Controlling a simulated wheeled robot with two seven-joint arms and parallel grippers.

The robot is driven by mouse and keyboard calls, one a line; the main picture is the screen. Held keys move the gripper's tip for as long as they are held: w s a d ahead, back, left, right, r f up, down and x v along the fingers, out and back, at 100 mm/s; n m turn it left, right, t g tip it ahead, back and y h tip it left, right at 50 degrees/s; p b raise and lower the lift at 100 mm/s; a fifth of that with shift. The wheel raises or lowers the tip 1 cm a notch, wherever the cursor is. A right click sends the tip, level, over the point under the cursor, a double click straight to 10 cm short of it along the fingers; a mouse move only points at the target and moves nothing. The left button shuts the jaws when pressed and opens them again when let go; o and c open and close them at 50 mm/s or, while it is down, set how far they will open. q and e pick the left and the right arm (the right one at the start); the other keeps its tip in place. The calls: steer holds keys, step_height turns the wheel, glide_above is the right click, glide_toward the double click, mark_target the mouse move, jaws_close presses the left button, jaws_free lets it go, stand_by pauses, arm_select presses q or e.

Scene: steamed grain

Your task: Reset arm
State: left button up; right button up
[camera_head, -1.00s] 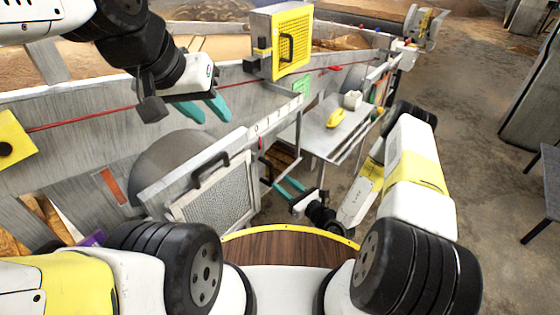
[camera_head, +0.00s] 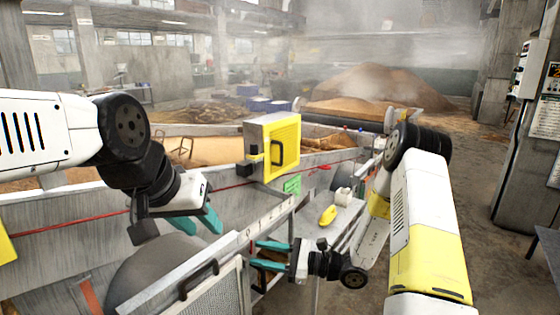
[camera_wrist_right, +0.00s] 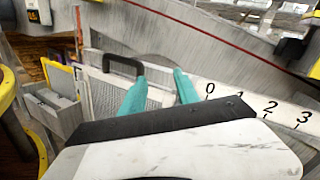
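My left gripper (camera_head: 207,219) hangs in front of the grey metal trough wall, its teal fingers pointing down and to the right. A narrow gap shows between its fingers, and nothing is seen held. My right gripper (camera_head: 268,254) points left beside the corner of the mesh-fronted metal box, its teal fingers spread apart with nothing between them. In the right wrist view its two fingers (camera_wrist_right: 160,90) stand apart in front of the mesh panel and its black handle (camera_wrist_right: 124,64).
A yellow-fronted box (camera_head: 282,147) is mounted on the trough edge. A metal side table (camera_head: 318,243) holds a yellow object (camera_head: 327,215) and a small white container (camera_head: 343,196). The mesh-fronted box (camera_head: 212,291) stands close below my grippers. Open floor lies at the right.

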steer(key=s+d+r+n+g+h, duration=0.4)
steer(key=s+r+n+g+h, duration=0.25)
steer(key=s+r+n, duration=0.55)
steer(key=s+d+r+n+t+h, duration=0.2)
steer(key=s+d+r+t+h, duration=0.1)
steer(key=d, duration=0.4)
steer(key=s+d+r+n+t+h, duration=0.2)
steer(key=s+d+r+t+h, duration=0.1)
steer(key=d+r+t+h, duration=0.3)
steer(key=shift+d+r+n, duration=0.3)
steer(key=shift+d+r, duration=0.45)
steer(key=shift+d, duration=0.2)
steer(key=shift+w, duration=0.1)
